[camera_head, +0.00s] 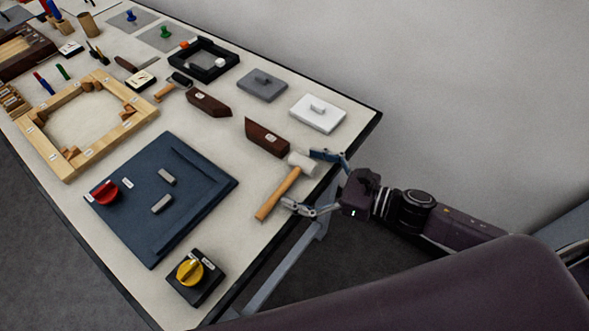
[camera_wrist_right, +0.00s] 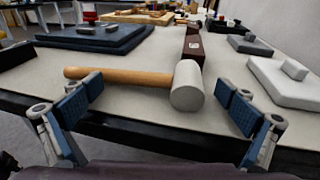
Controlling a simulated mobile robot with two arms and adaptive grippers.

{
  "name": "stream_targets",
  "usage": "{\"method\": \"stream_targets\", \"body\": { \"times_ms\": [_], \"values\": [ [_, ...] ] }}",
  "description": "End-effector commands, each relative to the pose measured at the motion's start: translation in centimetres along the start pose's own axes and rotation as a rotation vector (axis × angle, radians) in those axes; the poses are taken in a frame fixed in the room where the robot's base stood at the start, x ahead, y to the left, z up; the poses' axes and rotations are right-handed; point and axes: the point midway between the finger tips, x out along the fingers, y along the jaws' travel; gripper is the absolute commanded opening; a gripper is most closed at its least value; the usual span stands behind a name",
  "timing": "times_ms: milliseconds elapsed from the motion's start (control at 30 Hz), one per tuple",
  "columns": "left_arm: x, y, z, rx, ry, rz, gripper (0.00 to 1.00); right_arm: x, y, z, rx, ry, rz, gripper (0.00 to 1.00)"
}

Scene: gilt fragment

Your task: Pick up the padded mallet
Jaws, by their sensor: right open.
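The padded mallet (camera_head: 297,167) lies on the table near its right edge, with a pale grey-white cylindrical head and a light wooden handle slanting down-left. In the right wrist view the mallet head (camera_wrist_right: 187,86) sits ahead, between the fingers in width, with its handle (camera_wrist_right: 118,76) running to the left. My right gripper (camera_head: 319,182) is open and empty at the table's edge, its fingers spread on either side of the mallet's head end, apart from it. The right wrist view also shows the open blue-padded fingers (camera_wrist_right: 160,108). My left gripper is not in view.
Dark brown blocks (camera_head: 266,138) lie just behind the mallet. A white padded slab (camera_head: 317,114) and a grey slab (camera_head: 262,85) lie further back. A blue board (camera_head: 200,208) lies to the left, and a yellow-knobbed box (camera_head: 196,276) stands in front. The table's dark edge (camera_wrist_right: 150,132) is close below the gripper.

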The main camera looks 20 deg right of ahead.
Motion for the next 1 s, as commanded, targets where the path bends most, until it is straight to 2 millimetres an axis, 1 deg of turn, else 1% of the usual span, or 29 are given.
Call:
{"method": "stream_targets", "body": {
  "times_ms": [100, 333, 1000],
  "values": [
    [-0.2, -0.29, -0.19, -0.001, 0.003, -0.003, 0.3, 0.54, -0.02, 0.02, 0.0, 0.001, 0.0, 1.0],
    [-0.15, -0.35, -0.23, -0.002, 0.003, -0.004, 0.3, 0.6, 0.0, -0.06, 0.0, 0.001, 0.0, 1.0],
    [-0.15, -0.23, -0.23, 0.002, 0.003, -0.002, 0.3, 0.57, 0.02, -0.07, 0.0, 0.001, 0.001, 0.26]
  ]
}}
